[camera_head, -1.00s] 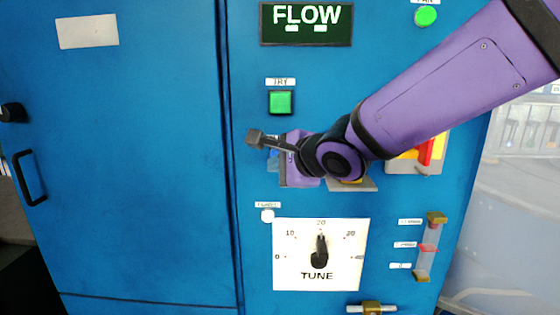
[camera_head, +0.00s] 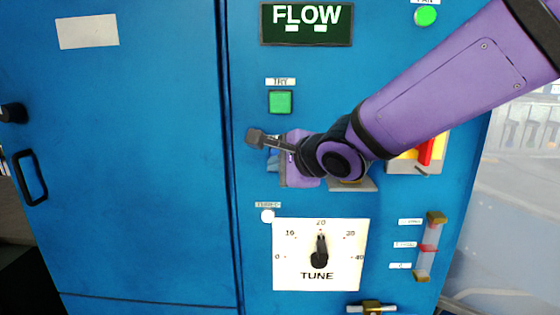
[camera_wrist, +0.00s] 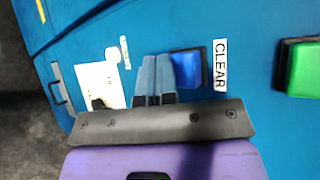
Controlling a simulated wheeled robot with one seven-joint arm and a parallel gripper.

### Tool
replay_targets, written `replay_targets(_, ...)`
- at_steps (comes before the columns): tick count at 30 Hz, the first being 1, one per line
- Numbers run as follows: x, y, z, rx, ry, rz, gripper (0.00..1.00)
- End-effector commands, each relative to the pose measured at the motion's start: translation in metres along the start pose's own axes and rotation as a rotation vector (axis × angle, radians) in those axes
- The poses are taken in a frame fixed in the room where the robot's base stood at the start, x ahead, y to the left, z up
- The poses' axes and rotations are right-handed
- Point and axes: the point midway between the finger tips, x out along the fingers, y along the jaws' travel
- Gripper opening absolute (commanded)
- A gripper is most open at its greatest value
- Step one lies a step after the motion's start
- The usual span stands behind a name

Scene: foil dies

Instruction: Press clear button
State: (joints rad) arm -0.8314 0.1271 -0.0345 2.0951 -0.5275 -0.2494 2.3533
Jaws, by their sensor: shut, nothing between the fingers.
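The clear button is a blue square (camera_wrist: 187,70) beside a white CLEAR label (camera_wrist: 220,65) in the wrist view. In the head view my arm and gripper hide most of it; only a bit of blue shows by the gripper. My gripper (camera_wrist: 154,60) is shut and empty, its two fingers side by side. In the wrist view its fingertips lie just left of the blue button. Whether they touch the panel or the button I cannot tell. In the head view my gripper (camera_head: 278,158) is in front of the panel, below the green TRY button (camera_head: 281,102).
A TUNE dial plate (camera_head: 290,270) sits below my gripper, with a small white round button (camera_head: 267,215) at its upper left. A red and yellow switch (camera_head: 425,152) is to the right, above a slider (camera_head: 428,248). A FLOW sign (camera_head: 306,38) is above.

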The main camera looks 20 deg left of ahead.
Motion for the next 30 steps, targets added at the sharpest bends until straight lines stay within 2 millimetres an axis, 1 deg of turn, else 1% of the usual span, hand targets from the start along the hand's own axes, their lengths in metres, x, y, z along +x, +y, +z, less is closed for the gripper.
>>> replay_targets(20,0.0001,-0.0001,-0.0001,0.0,0.0,0.0,0.0)
replay_targets(30,0.0056,-0.005,-0.005,0.001,0.001,-0.001,0.0)
